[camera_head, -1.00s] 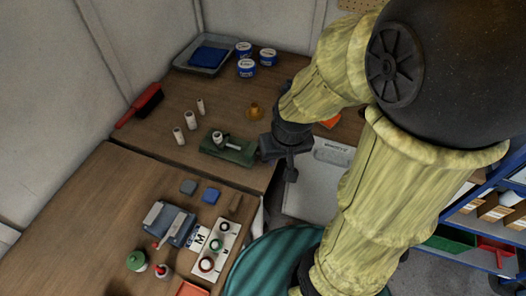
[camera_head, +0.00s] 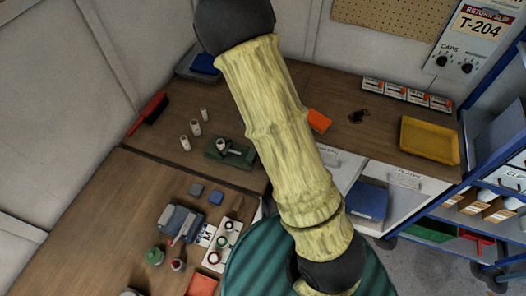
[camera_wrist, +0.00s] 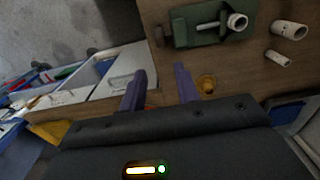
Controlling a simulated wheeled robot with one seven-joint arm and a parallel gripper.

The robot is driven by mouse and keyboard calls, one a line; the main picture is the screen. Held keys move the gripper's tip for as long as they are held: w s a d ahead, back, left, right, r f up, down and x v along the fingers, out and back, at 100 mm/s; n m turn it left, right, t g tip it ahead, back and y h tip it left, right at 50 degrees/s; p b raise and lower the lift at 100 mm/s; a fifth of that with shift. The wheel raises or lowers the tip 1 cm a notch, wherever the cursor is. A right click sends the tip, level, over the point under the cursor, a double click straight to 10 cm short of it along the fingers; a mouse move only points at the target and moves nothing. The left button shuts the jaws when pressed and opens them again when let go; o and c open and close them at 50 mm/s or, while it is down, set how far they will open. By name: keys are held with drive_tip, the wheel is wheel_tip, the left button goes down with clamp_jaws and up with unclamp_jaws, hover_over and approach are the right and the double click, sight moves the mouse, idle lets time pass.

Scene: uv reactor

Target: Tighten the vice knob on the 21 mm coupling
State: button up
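The green vice (camera_head: 228,152) stands near the front edge of the back bench, with a white coupling (camera_head: 222,145) at its left end. In the wrist view the vice (camera_wrist: 183,28) lies at the top, with the coupling (camera_wrist: 238,20) on its right and a light screw rod (camera_wrist: 208,26) beside it. A dark round part, possibly the knob (camera_wrist: 158,36), shows at the vice's left end. My gripper (camera_wrist: 161,72) has two purple fingers apart, with nothing between them; it is below and apart from the vice in that view. In the head view my arm hides the gripper.
A brass piece (camera_wrist: 206,83) lies close to the right finger. An orange item (camera_head: 319,121) and yellow tray (camera_head: 430,140) are further right. White drawers (camera_head: 395,190) are below the bench edge.

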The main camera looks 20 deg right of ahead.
idle(0.3)
wheel_tip(320, 180, down, 18)
drive_tip(key=shift+r+p, duration=0.25)
drive_tip(key=shift+p, duration=1)
clamp_jaws()
